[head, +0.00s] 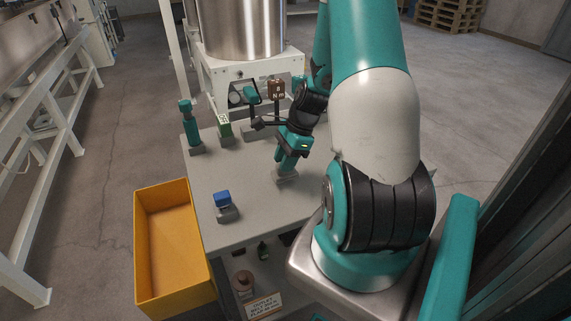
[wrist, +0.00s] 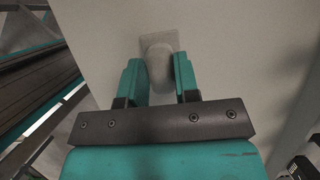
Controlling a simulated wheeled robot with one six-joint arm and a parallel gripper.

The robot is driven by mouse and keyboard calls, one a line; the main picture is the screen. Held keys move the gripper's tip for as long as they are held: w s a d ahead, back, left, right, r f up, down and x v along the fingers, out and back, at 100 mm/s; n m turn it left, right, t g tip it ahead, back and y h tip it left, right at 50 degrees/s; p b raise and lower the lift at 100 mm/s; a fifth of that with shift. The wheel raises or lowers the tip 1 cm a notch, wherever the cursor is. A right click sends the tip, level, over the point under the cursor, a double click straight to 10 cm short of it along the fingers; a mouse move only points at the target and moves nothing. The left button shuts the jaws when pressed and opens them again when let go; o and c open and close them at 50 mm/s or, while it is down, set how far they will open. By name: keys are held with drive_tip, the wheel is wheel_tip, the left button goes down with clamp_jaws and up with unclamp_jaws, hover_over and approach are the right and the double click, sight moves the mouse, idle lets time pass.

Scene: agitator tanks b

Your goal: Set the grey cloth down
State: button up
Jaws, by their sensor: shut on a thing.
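My gripper (head: 288,165) points down over the grey table top (head: 240,178), at its middle right. In the wrist view, the teal fingers (wrist: 160,80) are shut on a small rounded grey piece, the grey cloth (wrist: 159,66). A paler, squarish grey patch (wrist: 158,40) shows just beyond the fingertips. In the head view, a flat grey piece (head: 286,176) shows right under the fingertips, at the table top. I cannot tell whether that patch is part of the cloth or a separate pad, nor whether the held cloth touches the table.
A blue block (head: 222,198) on a grey base stands near the table's front left. A yellow bin (head: 172,245) is left of the table. Bare table lies between them.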

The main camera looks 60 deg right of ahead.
drive_tip(key=shift+f, duration=0.8)
drive_tip(key=o, duration=0.9)
drive_tip(key=v, duration=1.2)
